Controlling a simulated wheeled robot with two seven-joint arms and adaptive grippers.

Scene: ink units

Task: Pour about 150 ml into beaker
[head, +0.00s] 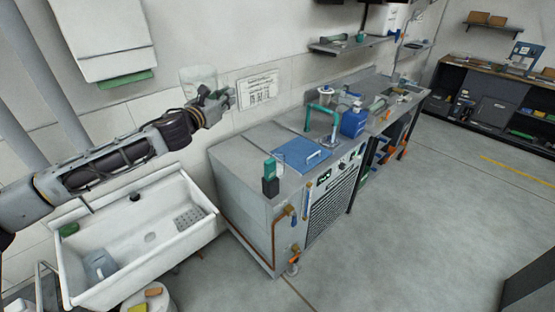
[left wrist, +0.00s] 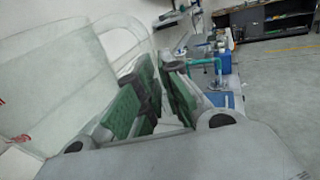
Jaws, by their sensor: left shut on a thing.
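My left gripper (head: 222,98) reaches in from the left, in front of the wall beyond the sink. It is shut on a clear jug (head: 197,76), held high above the floor. In the left wrist view the jug (left wrist: 50,85) fills the left side, with red marks on its wall, and its handle seems to lie between the green-padded fingers (left wrist: 160,95). I cannot tell how much liquid is in it. A clear vessel (head: 326,92) stands at the back of the counter; I cannot tell whether it is the beaker. My right gripper is not in view.
A white sink (head: 150,262) stands below my arm. The floor (head: 420,220) at right is clear.

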